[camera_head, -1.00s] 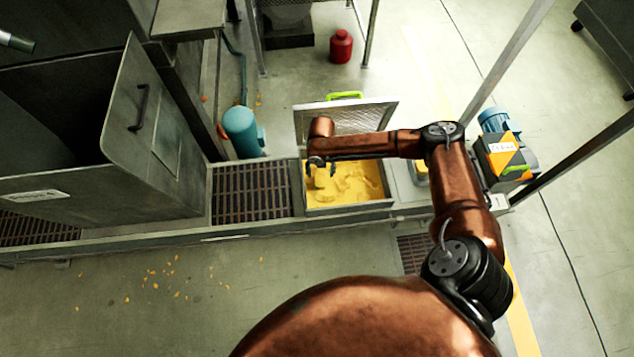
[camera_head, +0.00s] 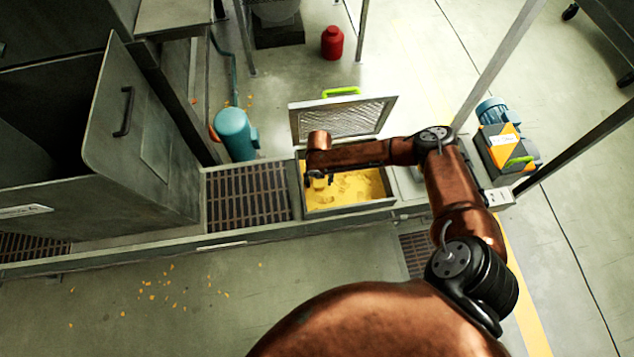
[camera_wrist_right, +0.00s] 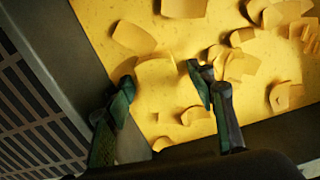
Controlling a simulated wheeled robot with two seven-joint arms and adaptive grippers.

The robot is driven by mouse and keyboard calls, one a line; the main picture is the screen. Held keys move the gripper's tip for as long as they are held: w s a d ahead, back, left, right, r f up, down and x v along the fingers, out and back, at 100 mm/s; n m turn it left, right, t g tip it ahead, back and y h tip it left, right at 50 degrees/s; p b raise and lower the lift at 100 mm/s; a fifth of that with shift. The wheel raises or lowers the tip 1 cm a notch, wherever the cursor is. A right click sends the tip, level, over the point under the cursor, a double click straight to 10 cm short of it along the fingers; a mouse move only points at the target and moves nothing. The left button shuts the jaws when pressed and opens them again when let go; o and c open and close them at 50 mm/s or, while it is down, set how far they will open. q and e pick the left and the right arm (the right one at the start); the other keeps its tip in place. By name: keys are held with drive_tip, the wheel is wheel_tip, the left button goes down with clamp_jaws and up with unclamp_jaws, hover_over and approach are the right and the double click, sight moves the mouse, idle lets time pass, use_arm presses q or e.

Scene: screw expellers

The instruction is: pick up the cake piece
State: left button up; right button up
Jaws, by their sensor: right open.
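Yellow cake pieces lie in an open-topped trough (camera_head: 393,186) in the head view. In the right wrist view they are flat, broken chunks on a yellow bed. One cake piece (camera_wrist_right: 155,82) lies between the fingertips in that picture; others lie to the right. My right gripper (camera_head: 318,182) is over the left end of the trough. In the right wrist view its two dark fingers (camera_wrist_right: 160,76) are spread apart, with nothing held. I cannot tell how far the fingertips are above the piece. My left gripper is not in view.
A raised mesh lid (camera_head: 345,118) with a green handle stands behind the trough. A slotted grate (camera_head: 248,195) adjoins it on the left, beside a grey cabinet (camera_head: 140,140). A blue-green motor (camera_head: 236,134) is behind the grate. A metal post (camera_head: 500,65) rises at right.

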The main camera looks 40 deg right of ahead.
drive_tip(key=shift+c, duration=0.5)
drive_tip(key=c, duration=1.1)
drive_tip(key=shift+r, duration=0.2)
drive_tip(key=shift+c, duration=0.2)
